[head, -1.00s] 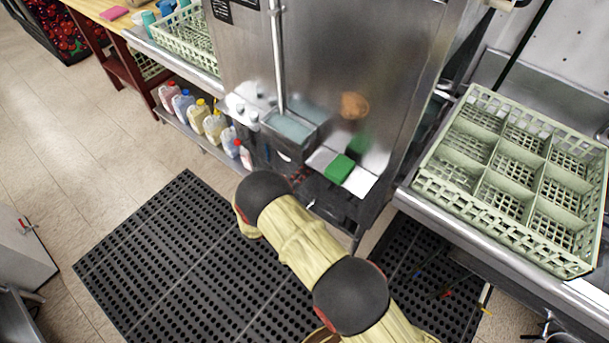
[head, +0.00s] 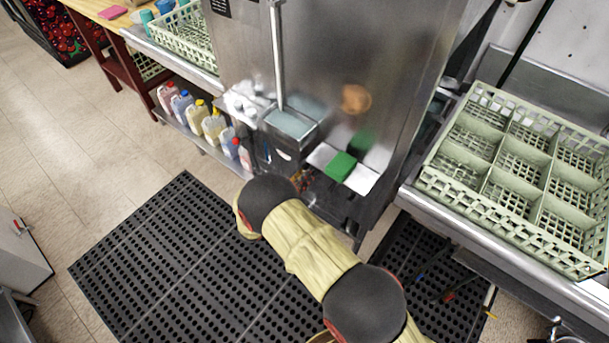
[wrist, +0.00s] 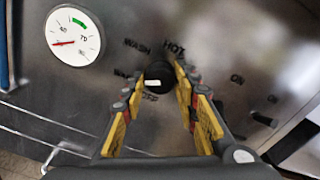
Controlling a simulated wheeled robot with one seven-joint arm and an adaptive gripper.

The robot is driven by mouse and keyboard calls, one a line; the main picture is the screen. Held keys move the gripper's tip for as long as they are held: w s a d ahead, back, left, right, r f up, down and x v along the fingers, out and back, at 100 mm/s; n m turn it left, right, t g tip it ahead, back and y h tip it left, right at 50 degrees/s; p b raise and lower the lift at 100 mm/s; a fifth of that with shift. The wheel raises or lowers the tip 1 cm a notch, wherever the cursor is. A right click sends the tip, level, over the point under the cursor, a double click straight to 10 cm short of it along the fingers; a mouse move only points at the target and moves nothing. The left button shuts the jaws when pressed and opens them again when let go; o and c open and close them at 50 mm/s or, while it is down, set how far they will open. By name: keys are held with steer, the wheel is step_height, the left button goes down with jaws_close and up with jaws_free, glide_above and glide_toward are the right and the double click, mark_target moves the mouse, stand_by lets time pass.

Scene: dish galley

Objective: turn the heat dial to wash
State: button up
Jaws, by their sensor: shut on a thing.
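The heat dial (wrist: 159,71) is a small black knob with a white mark on a steel panel in the wrist view. The word WASH (wrist: 137,46) is printed above left of it and HOT (wrist: 174,47) above right. Other lettering to its left and below is blurred or partly covered. The white mark lies low on the knob's face; I cannot tell exactly which label it points to. My gripper (wrist: 160,76) has its yellow-padded fingers on both sides of the dial, shut on it. In the head view the gripper and dial are hidden behind my arm.
A round gauge (wrist: 74,36) with a red needle sits left of the dial. Small ON lettering (wrist: 237,79) is at right. In the head view, a green sponge (head: 340,166) lies on the machine's ledge, a rack (head: 440,187) stands right, and jugs (head: 213,124) line a low shelf.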

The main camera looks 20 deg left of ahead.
steer(key=m+b, duration=0.4)
steer(key=m, duration=0.7)
steer(key=shift+f, duration=0.15)
steer(key=shift+m, duration=0.3)
steer(key=o, duration=1.1)
steer(key=shift+o, duration=0.3)
steer(key=v, duration=1.2)
